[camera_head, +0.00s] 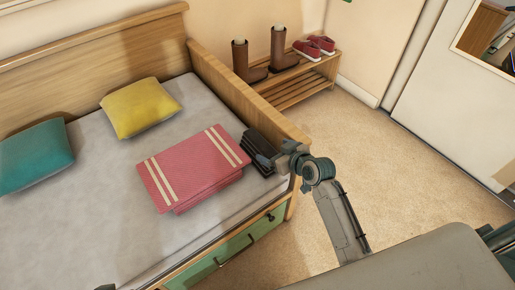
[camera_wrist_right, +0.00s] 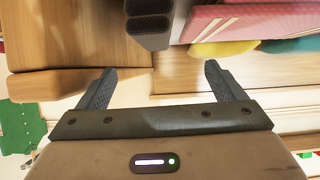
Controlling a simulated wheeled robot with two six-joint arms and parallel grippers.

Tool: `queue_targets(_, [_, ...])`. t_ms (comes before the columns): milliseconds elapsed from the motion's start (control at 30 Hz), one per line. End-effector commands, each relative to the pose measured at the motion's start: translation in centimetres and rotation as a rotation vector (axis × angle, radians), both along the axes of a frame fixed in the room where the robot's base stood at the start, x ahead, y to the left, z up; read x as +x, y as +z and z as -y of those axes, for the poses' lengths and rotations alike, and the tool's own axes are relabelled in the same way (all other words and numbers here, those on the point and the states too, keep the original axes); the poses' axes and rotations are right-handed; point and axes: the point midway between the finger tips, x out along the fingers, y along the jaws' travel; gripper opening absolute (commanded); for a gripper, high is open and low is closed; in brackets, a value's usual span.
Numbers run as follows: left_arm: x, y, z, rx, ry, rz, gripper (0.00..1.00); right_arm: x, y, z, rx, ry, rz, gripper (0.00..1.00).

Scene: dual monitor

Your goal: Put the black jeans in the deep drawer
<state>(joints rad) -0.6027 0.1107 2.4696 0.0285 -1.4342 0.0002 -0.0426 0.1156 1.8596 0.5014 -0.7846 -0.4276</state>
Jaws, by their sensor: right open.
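The black jeans (camera_head: 262,150) are a dark folded stack on the bed's right edge, beside a folded pink cloth with pale stripes (camera_head: 194,168). Part of the stack shows in the right wrist view (camera_wrist_right: 148,22), ahead of the fingers. My right gripper (camera_head: 273,161) is at the near right side of the jeans, partly covering them; in the wrist view its fingers (camera_wrist_right: 159,68) are wide apart with nothing between them. A green drawer front (camera_head: 236,247) with a dark handle is under the bed; its depth is not visible. Only a small dark tip, perhaps my left gripper (camera_head: 105,287), shows at the bottom edge.
The wooden bed's end board (camera_head: 235,90) rises just behind the jeans. Yellow (camera_head: 140,107) and teal (camera_head: 35,157) cushions lie on the bed. A shoe rack (camera_head: 300,88) with brown boots and red shoes stands beyond. The carpet (camera_head: 405,155) to the right is clear.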

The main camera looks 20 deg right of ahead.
Motion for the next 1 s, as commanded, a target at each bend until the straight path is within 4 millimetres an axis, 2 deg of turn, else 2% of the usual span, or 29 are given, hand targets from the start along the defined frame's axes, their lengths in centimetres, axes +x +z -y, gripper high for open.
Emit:
queue_targets(133, [-0.6,-0.4,0.1,-0.004,0.001,-0.023,0.25,1.1,-1.0,-0.5,0.001,0.010,-0.021,0.89])
queue_targets(300, [-0.3,-0.8,0.4,-0.017,-0.002,0.003,0.25,3.4,-2.3,-1.4,0.001,0.010,-0.019,0.89])
queue_targets(567, [0.0,-1.0,0.6,-0.028,-0.004,0.024,0.25,5.2,-3.3,-2.0,0.001,0.010,-0.019,0.89])
queue_targets(800, [0.3,-1.4,0.9,-0.042,-0.006,0.053,0.25,8.1,-5.0,-3.1,0.000,0.009,-0.017,0.89])
queue_targets(1000, [0.3,-1.6,1.0,-0.048,-0.008,0.064,0.25,8.9,-5.5,-3.4,0.000,0.009,-0.018,0.89])
